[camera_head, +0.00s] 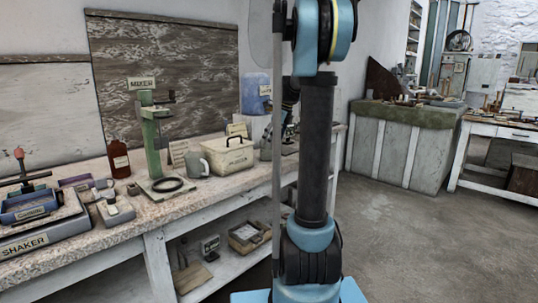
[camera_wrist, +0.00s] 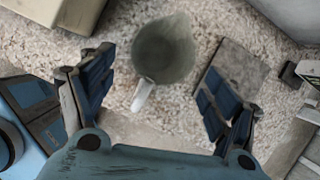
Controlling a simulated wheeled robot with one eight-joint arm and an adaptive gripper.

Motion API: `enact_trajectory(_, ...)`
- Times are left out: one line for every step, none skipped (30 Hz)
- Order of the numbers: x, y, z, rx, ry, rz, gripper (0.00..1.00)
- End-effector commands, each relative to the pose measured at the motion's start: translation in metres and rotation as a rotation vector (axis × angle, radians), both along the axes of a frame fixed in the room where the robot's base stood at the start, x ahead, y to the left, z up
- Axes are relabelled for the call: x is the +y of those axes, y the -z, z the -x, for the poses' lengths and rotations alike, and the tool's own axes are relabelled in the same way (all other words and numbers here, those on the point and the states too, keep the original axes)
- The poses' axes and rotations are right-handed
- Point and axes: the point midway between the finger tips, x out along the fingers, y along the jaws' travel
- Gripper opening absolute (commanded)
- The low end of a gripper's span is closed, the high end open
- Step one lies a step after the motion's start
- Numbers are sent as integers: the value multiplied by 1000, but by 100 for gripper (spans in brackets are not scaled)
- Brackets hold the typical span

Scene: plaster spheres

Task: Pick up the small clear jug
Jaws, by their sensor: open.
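The small clear jug (camera_wrist: 165,48) stands on the speckled bench top in the wrist view, looking grey-green and seen from above. Its pale handle (camera_wrist: 143,95) points down toward my palm. My gripper (camera_wrist: 156,76) is open, with one blue-padded finger left of the jug and the other to its right. The jug looks to be between or just beyond the fingertips; I cannot tell the depth, and I see no contact. In the head view, a greyish vessel that seems to be the jug (camera_head: 265,149) stands right of the cream box, and my arm hides most of the gripper.
The cream box (camera_head: 230,154) stands left of the jug. A flat grey plate (camera_wrist: 238,72) lies close to the right finger. A grey mug (camera_head: 196,167), the green mixer stand (camera_head: 152,140) and a red-brown bottle (camera_head: 118,158) are further left. The floor (camera_head: 420,225) at right is clear.

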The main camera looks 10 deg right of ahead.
Motion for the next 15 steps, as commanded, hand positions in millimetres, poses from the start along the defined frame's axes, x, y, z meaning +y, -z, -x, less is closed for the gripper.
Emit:
enact_trajectory(1,4,-1,0,0,0,81)
enact_trajectory(2,6,-2,0,0,0,81)
enact_trajectory(2,7,-2,0,0,0,81)
enact_trajectory(3,9,-2,0,0,0,81)
enact_trajectory(3,10,-3,0,0,0,81)
enact_trajectory(4,12,-3,0,0,0,81)
enact_trajectory(4,14,-4,0,0,0,81)
enact_trajectory(5,16,-5,0,-1,0,81)
enact_trajectory(6,21,-7,0,-1,0,81)
enact_trajectory(7,25,-8,-1,-2,1,81)
enact_trajectory(8,29,-10,-1,-2,1,81)
enact_trajectory(10,34,-12,-1,-2,1,81)
enact_trajectory(11,38,-13,-1,-2,1,81)
enact_trajectory(12,41,-14,-1,-2,1,81)
enact_trajectory(13,46,-15,-1,-2,1,81)
